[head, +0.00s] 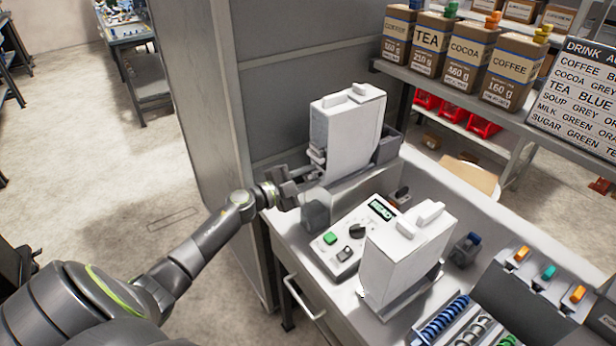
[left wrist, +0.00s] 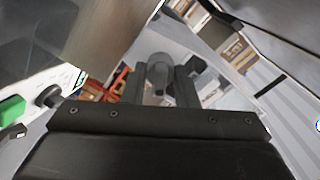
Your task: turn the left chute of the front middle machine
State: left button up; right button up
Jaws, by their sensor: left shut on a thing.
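A white dispenser machine (head: 345,135) stands upright at the back left of the bench, and a second white machine (head: 405,255) stands nearer to me. My left gripper (head: 306,181) is at the lower left side of the farther machine. In the left wrist view the two fingers (left wrist: 161,88) are closed around a grey rounded part (left wrist: 158,66), which looks like a chute. The fingers hide much of it, so I cannot tell its angle. My right gripper does not show.
A control panel (head: 335,252) with a green button and black knob lies between the machines. A grey block (head: 317,209) stands just below my left gripper. A tall grey cabinet (head: 205,110) rises behind. Labelled boxes (head: 465,65) line the right shelf, above red bins (head: 452,110).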

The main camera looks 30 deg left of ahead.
pick_arm(q)
jog(key=m, duration=0.3)
jog(key=shift+f+b, duration=0.15)
jog(key=shift+b, duration=0.15)
jog(key=m+b, duration=0.1)
jog(key=m, duration=0.2)
jog(key=shift+f+m, duration=0.1)
jog(key=shift+m, duration=0.2)
jog(key=m+b, duration=0.2)
jog(key=m, duration=0.3)
jog(key=shift+m, duration=0.4)
jog(key=o, duration=0.6)
jog(key=shift+o, duration=0.2)
